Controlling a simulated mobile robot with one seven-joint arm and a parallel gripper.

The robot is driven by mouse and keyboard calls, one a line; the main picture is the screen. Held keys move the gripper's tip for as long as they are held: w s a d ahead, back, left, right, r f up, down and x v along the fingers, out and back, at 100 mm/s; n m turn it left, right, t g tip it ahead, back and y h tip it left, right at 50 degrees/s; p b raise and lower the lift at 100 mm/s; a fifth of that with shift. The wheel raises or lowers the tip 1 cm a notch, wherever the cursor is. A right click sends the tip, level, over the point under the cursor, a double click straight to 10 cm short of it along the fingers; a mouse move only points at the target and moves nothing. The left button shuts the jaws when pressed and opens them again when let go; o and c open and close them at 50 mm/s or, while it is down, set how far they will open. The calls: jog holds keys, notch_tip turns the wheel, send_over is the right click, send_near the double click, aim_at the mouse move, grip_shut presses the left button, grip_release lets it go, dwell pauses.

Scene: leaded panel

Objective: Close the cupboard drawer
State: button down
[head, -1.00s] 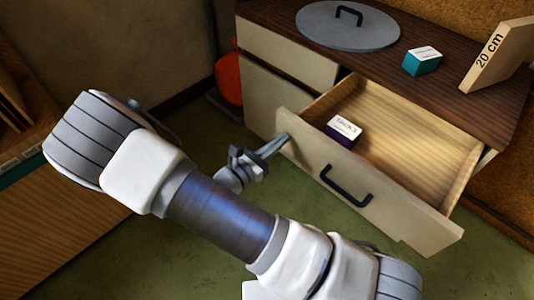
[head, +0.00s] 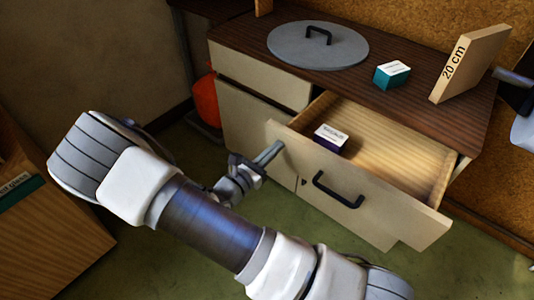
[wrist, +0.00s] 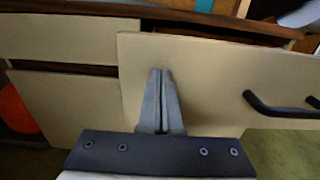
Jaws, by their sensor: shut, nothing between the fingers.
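The cupboard drawer (head: 400,205) is pulled out on the right side of the cupboard, with a pale front and a black bar handle (head: 338,190). A small purple and white box (head: 331,138) lies inside it, near the front left. My gripper (head: 277,147) is shut and empty, with its fingertips at the left end of the drawer front. In the wrist view my shut fingers (wrist: 160,75) point at the drawer front (wrist: 210,85), left of the handle (wrist: 280,106). I cannot tell whether they touch it.
On the cupboard top (head: 250,32) are a grey round lid (head: 300,48), a teal and white box (head: 391,75) and a board marked 20 cm (head: 470,65). A red object (head: 206,100) stands left of the cupboard. Green floor lies in front.

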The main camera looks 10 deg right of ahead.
jog(key=p, duration=0.2)
send_over(317, 124)
jog(key=shift+w+d+r, duration=0.1)
jog(key=shift+d+r, duration=0.1)
jog(key=shift+r, duration=0.05)
dwell(0.3)
